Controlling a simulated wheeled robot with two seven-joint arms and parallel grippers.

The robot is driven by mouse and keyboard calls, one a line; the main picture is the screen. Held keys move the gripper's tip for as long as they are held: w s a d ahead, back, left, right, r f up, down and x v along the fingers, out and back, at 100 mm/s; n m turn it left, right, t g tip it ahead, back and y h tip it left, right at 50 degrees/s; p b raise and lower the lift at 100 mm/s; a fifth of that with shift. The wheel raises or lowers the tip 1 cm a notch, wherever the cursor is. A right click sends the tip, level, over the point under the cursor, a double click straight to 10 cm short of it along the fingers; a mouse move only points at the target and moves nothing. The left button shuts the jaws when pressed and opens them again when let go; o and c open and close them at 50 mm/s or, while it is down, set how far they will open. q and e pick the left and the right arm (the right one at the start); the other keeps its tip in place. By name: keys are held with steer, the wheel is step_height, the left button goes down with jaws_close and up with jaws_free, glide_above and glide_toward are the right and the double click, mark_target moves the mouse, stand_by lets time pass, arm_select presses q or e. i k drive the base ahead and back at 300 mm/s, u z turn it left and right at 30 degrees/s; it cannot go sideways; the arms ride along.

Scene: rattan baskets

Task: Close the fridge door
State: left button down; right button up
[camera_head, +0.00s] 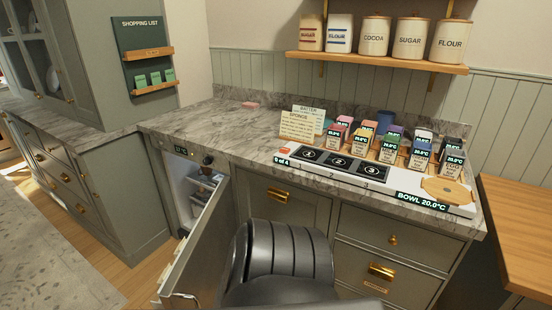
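The small fridge (190,185) is built in under the marble counter, left of the drawers. Its door (201,254) stands wide open, swung out toward me. The door's free edge is at the lower left and its bottom runs out of the picture. Inside the fridge, pale bins or shelves (203,186) are partly visible. A small lit green display sits at the top of the fridge opening. Neither of my grippers can be made out in the head view.
Cabinets with brass handles (277,195) flank the fridge. The counter (215,118) holds small labelled cartons and a scale panel (345,166). A wooden worktop (520,230) stands at the right. Wooden floor (140,278) is open left of the door, with a rug beyond.

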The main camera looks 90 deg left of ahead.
mark_target(192, 281)
steer(key=u, duration=2.55)
